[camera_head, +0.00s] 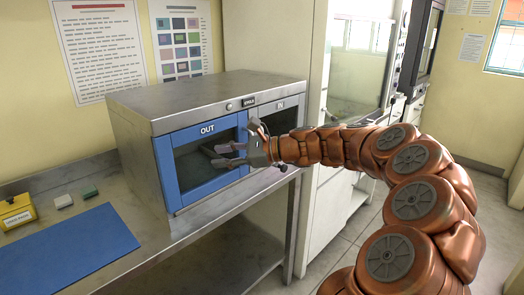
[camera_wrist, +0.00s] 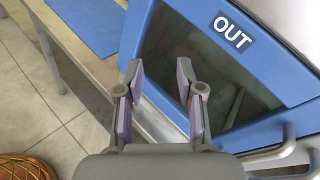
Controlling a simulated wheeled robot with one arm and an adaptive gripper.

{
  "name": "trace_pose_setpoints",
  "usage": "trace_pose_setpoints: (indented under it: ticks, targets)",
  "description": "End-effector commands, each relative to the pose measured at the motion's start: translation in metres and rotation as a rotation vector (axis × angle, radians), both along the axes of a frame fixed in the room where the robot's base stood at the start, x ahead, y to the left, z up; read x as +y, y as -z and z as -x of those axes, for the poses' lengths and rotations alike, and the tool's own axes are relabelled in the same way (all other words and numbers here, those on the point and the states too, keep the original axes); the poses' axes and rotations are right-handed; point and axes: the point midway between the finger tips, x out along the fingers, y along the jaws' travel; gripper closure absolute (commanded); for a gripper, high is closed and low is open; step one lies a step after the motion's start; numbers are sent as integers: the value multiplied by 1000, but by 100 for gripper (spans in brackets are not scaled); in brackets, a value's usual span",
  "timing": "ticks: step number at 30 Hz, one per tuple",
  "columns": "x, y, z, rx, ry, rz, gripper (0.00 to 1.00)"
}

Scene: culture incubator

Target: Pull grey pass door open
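The pass box (camera_head: 215,92) stands on the bench with two glazed doors side by side. The grey door (camera_head: 283,119), labelled IN, is on the right and is partly hidden behind my gripper and arm. The blue door (camera_head: 162,160), labelled OUT, is on the left and looks shut; it also fills the right of the wrist view (camera_wrist: 178,15). My gripper (camera_head: 238,143) is in front of the box near where the doors meet. In the wrist view my gripper (camera_wrist: 160,80) is open with nothing between its fingers. Grey bar handles (camera_wrist: 272,156) show at lower right, outside the fingers.
A blue mat (camera_head: 70,248), a yellow box (camera_head: 17,212) and two small blocks lie on the bench at left. A tall white cabinet (camera_head: 345,110) stands to the right. The floor (camera_head: 430,240) at right is clear. A woven brown object (camera_wrist: 22,168) shows in the wrist view.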

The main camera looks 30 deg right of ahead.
Motion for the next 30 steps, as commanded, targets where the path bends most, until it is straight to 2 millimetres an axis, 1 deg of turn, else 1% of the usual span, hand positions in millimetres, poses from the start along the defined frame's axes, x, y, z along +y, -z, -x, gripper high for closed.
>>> trace_pose_setpoints:
  ticks: [1,2,3,6,9,12,14,16,20,24,30]
  targets:
    - [-37,13,-11,21,86,-82,63]
    - [-58,14,-15,30,133,-132,63]
    - [-85,17,-19,39,193,-189,63]
    - [-142,29,-24,61,314,-318,63]
    - [-183,36,-22,70,395,-405,63]
    - [-205,41,-21,75,439,-450,63]
    - [-209,42,-22,77,451,-464,63]
    - [-209,43,-26,78,453,-469,63]
    - [-200,42,-41,79,449,-467,63]
    - [-191,42,-60,79,448,-467,63]
    - [-182,42,-81,78,451,-466,63]
